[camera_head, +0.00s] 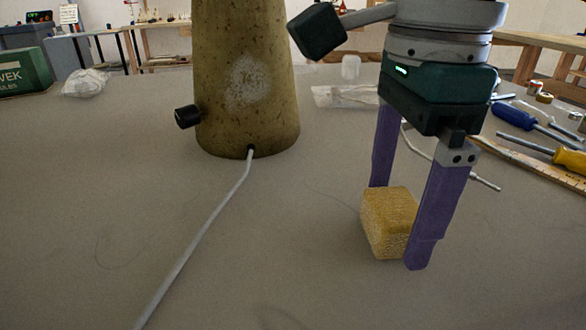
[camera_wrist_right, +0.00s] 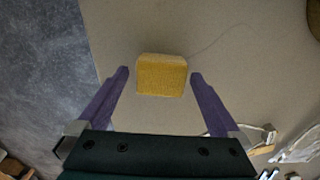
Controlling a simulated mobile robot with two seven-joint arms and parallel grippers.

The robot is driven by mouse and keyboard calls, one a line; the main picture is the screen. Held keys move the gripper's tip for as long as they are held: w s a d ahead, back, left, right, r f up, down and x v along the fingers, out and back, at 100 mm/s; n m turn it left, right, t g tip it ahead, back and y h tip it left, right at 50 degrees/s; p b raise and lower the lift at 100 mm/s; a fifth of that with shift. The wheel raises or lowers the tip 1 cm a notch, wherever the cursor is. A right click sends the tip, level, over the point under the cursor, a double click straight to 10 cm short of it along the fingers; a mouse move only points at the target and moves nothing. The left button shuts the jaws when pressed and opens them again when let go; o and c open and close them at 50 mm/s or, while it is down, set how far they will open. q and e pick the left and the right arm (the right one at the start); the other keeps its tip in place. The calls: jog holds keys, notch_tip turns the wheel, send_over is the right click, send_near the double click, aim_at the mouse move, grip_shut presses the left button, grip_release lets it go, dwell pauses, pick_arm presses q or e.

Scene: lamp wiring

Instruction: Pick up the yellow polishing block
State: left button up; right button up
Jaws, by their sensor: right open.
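The yellow polishing block (camera_head: 388,222) sits on the grey table at the right of the head view. It also shows in the right wrist view (camera_wrist_right: 161,75), near the middle and just beyond the fingertips. My right gripper (camera_head: 396,226) points down at the block with its purple fingers spread. In the right wrist view the gripper (camera_wrist_right: 160,74) has one finger on each side of the block, with a visible gap on both sides. In the head view the near finger overlaps the block's right edge. My left gripper is not in view.
A mottled lamp base (camera_head: 247,85) with a black knob (camera_head: 187,116) stands left of my right gripper. A grey cord (camera_head: 200,232) runs from it to the front. Screwdrivers (camera_head: 515,117) and a wooden ruler (camera_head: 535,163) lie at the right. The front middle is mostly clear.

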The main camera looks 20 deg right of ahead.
aim_at(397, 204)
jog(key=shift+f, duration=0.6)
jog(key=c, duration=1.3)
jog(key=shift+o, duration=0.2)
jog(key=shift+r, duration=0.15)
notch_tip(397, 204, up, 10)
jog(key=shift+f+p, duration=0.1)
jog(key=shift+p, duration=0.7)
jog(key=o, duration=0.8)
jog(key=c, duration=0.7)
jog(key=shift+o, duration=0.2)
